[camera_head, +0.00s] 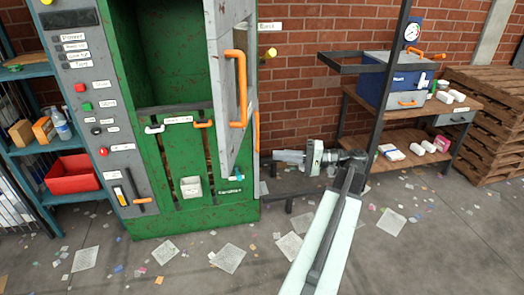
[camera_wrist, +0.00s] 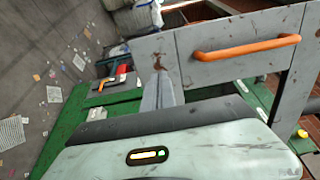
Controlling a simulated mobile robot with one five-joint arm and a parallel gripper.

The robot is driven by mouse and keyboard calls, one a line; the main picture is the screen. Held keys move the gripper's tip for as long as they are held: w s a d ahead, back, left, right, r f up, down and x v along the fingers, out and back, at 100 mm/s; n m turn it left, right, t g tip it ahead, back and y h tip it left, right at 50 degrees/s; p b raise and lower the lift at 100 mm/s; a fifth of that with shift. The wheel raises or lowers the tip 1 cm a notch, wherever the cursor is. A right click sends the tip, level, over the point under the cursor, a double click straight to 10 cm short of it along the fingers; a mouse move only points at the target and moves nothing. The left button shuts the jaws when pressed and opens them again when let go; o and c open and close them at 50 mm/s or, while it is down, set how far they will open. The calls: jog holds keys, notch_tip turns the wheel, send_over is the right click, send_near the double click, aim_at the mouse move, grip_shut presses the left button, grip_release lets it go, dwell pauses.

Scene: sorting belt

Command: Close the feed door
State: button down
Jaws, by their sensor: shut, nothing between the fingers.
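The feed door (camera_head: 224,60) is a scuffed grey panel with an orange bar handle (camera_head: 240,88). It stands swung open at the right side of the green machine (camera_head: 145,225), whose upper opening is uncovered. In the wrist view the door (camera_wrist: 215,65) and its handle (camera_wrist: 245,48) fill the upper right. My gripper (camera_head: 277,156) is to the right of the door's lower part, pointing left, off the handle. In the wrist view my gripper's shut fingers (camera_wrist: 158,90) show near the door's edge, holding nothing. I cannot tell whether they touch the door.
A grey control panel (camera_head: 90,75) with buttons is left of the opening. A blue shelf (camera_head: 88,195) with a red bin (camera_head: 72,174) stands farther left. A wooden workbench (camera_head: 375,160) and stacked pallets (camera_head: 490,130) are at the right. Paper scraps litter the open floor.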

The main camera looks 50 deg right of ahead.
aim_at(231, 152)
jog(key=x, duration=1.3)
jog(key=shift+w+a+f, duration=0.1)
jog(key=shift+a, duration=0.05)
